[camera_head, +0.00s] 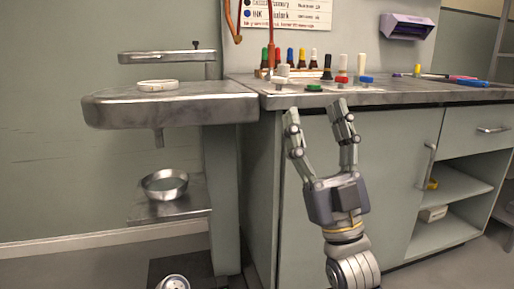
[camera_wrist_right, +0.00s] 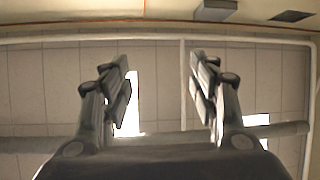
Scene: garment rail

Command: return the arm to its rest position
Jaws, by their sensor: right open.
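My right gripper (camera_head: 316,110) points upward in the head view, in front of the grey cabinet (camera_head: 385,165) below the workbench. Its two fingers are spread wide apart with nothing between them. The fingertips come up to about the height of the bench's front edge in the picture. In the right wrist view the same gripper (camera_wrist_right: 160,60) is open and empty, with a tiled ceiling-like surface behind it. My left gripper is not in view.
The workbench top (camera_head: 400,95) holds small bottles (camera_head: 290,57), coloured-cap items and pens (camera_head: 450,77). On the left, a metal ledge (camera_head: 190,108) carries a white ring (camera_head: 158,86). A metal bowl (camera_head: 164,184) sits on a lower shelf. Open shelves (camera_head: 445,190) are at right.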

